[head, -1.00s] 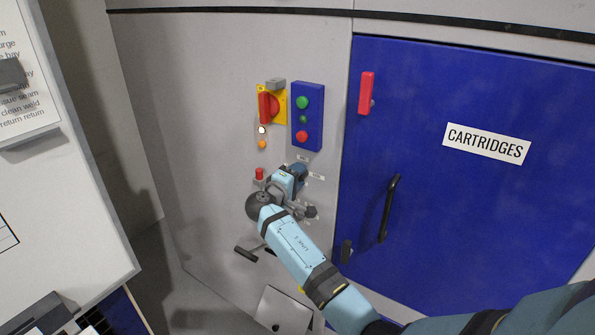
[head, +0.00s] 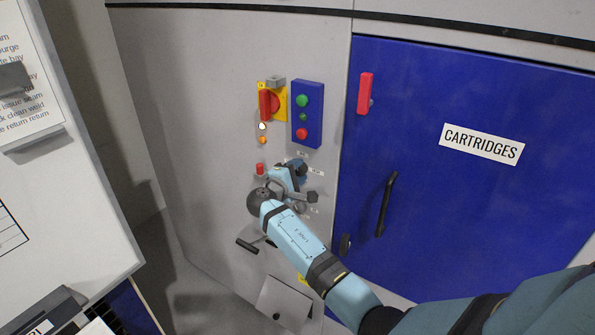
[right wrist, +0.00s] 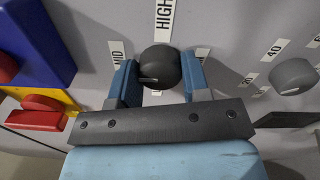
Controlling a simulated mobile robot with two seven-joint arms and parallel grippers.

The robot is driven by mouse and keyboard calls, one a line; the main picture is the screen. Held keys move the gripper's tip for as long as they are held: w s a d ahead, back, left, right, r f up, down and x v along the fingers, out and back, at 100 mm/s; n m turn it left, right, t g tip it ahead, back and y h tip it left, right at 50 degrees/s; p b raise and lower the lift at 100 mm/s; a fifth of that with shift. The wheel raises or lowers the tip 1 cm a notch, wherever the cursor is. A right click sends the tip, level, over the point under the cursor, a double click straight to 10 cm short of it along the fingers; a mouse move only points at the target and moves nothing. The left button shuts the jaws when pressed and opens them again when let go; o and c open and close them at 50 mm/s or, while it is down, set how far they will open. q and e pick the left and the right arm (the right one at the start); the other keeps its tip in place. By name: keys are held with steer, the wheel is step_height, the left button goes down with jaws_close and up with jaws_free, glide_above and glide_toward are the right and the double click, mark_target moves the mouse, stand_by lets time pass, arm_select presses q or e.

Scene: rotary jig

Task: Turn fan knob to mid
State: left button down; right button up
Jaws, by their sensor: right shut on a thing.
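The dark round fan knob (right wrist: 160,65) sits between the fingers of my right gripper (right wrist: 160,80) in the right wrist view. The gripper is shut on it, with a finger on each side. Another label (right wrist: 202,54) to the right is partly hidden by a finger. In the head view my right gripper (head: 297,168) is at the grey panel and hides the knob. My left gripper is not in view.
A second knob (right wrist: 293,76) with number labels is close by on the right in the wrist view. A blue button box (head: 307,115), a red-and-yellow switch (head: 271,103) and a red button (head: 260,169) are nearby. The blue CARTRIDGES door (head: 460,200) is to the right.

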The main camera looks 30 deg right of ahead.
steer(key=o, duration=0.9)
steer(key=shift+a, duration=0.1)
steer(key=shift+o, duration=0.2)
steer(key=b+v, duration=0.3)
steer(key=v, duration=1)
steer(key=shift+a, duration=0.35)
steer(key=shift+s+f, duration=0.1)
